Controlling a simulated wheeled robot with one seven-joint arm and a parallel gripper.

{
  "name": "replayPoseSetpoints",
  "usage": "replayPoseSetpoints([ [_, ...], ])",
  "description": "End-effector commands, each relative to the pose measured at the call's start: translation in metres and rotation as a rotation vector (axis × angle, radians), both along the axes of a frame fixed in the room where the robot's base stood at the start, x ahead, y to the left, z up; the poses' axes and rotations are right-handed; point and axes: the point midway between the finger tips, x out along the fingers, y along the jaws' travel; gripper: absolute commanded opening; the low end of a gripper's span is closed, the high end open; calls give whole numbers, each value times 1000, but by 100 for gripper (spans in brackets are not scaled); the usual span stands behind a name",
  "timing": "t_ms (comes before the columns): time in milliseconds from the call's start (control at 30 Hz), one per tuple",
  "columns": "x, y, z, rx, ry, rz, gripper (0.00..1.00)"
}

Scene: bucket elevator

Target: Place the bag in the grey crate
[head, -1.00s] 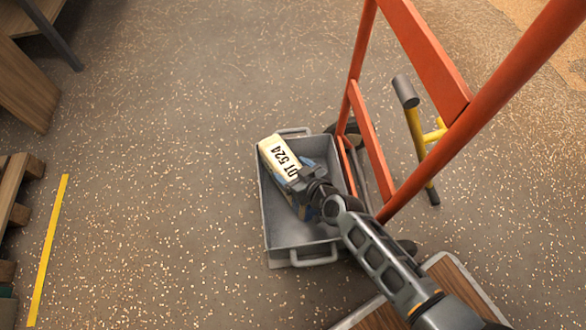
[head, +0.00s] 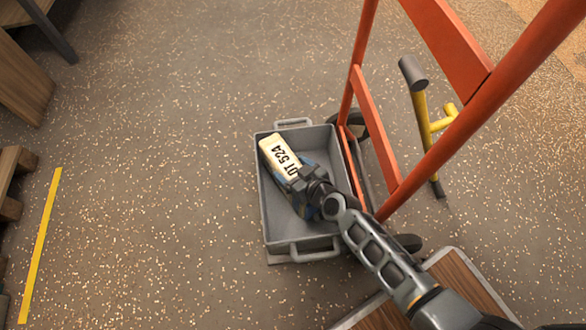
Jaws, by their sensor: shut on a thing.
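The bag (head: 281,153) is cream with dark printed lettering, and a bluish part of it shows under my gripper. My gripper (head: 300,180) is shut on the bag, its jaws partly hiding it. The grey crate (head: 272,222) stands on the floor with a handle at each end. The bag appears over the crate's inside, towards its left and far side. I cannot tell whether the bag touches the crate's bottom.
An orange hand-truck frame (head: 376,140) stands close along the crate's right side. A yellow tool with a grey head (head: 413,75) is behind it. A wood-topped platform (head: 450,290) is at the lower right. The floor left of the crate is clear up to a yellow line (head: 40,245).

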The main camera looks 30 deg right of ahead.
Motion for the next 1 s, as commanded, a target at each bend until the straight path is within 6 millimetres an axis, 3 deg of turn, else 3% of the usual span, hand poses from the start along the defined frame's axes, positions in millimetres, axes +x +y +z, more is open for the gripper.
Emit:
replayPoseSetpoints([
  [567, 3, -1, -7, -1, -8, -3, 0],
  [600, 0, 0, -11, 0, 0, 0, 83],
  [767, 0, 0, -11, 0, 0, 0, 99],
  [1000, 0, 0, -10, 0, 0, 0, 100],
])
